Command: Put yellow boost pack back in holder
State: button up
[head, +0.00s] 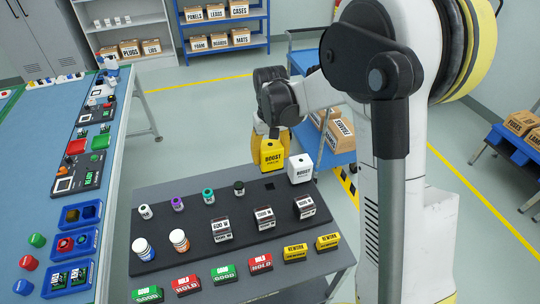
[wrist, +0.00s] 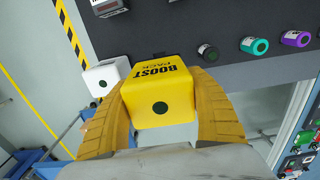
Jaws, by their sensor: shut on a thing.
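The yellow boost pack (head: 272,155) is a block with black "BOOST PACK" lettering. In the wrist view the pack (wrist: 158,98) sits between the two yellow fingers. My gripper (head: 271,143) is shut on it and holds it near the far edge of the grey table. The dark holder board (head: 185,246) lies on the table, with an empty-looking dark square slot (head: 269,184) near its far right end. The pack shows just beyond this slot in the head view. Its exact height above the table is hard to tell.
A white block (head: 299,169) stands close to the right of the slot. Small capped cylinders (head: 208,196) and labelled blocks (head: 265,217) stand on the board. Red, green and yellow blocks (head: 260,263) line the near edge. A blue-topped bench (head: 50,195) is at left.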

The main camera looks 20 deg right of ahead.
jog(key=shift+w, duration=0.2)
jog(key=shift+s+f+b, duration=0.15)
jog(key=shift+f+b, duration=0.4)
jog(key=shift+f, duration=0.15)
jog(key=shift+f+b, duration=2.1)
jog(key=shift+f, duration=0.95)
jog(key=shift+f+b, duration=1.1)
jog(key=shift+f, duration=0.25)
jog(key=o, duration=1.5)
